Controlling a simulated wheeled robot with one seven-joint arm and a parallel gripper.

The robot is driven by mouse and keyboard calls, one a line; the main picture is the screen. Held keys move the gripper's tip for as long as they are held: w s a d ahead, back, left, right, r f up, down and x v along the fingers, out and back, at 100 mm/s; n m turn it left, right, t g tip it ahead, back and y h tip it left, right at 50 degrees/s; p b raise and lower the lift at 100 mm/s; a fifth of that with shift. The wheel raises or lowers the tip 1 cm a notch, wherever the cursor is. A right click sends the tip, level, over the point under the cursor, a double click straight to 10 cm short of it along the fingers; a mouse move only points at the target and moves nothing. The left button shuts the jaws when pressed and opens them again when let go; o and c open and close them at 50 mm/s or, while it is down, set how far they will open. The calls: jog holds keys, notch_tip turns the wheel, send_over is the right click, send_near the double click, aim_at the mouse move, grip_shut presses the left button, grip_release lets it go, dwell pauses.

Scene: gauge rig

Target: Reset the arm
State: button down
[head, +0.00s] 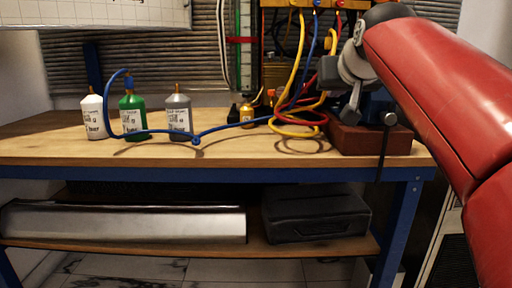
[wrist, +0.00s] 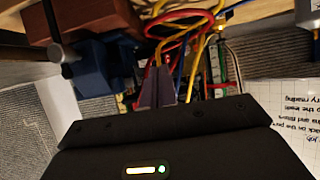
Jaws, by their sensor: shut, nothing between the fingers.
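My red arm comes in from the right of the head view and reaches over the workbench (head: 60,150), towards its right end. The fingers of my gripper (wrist: 157,88) show in the middle of the wrist view, close together and empty. The black gripper body with a lit green light fills the bottom of that view. In the head view I cannot make out the fingers. Blue, yellow and red cables (head: 300,75) hang behind and beside the arm's end, and they show beyond the fingers in the wrist view (wrist: 180,22). I cannot tell whether any cable touches the gripper.
A white bottle (head: 93,118), a green bottle (head: 132,122) and a grey bottle (head: 179,122) stand on the left, with a blue hose beside them. A red-brown block (head: 360,140) and a blue vise (wrist: 100,65) are at the right. The bench's front left is clear.

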jog(key=s+f+g+p, duration=0.5)
jog(key=s+f+g, duration=0.2)
jog(key=s+f, duration=1.9)
notch_tip(320, 180, down, 3)
jog(key=shift+a+f+p, duration=0.15)
jog(key=shift+a+p, duration=0.2)
jog(key=shift+a, duration=0.05)
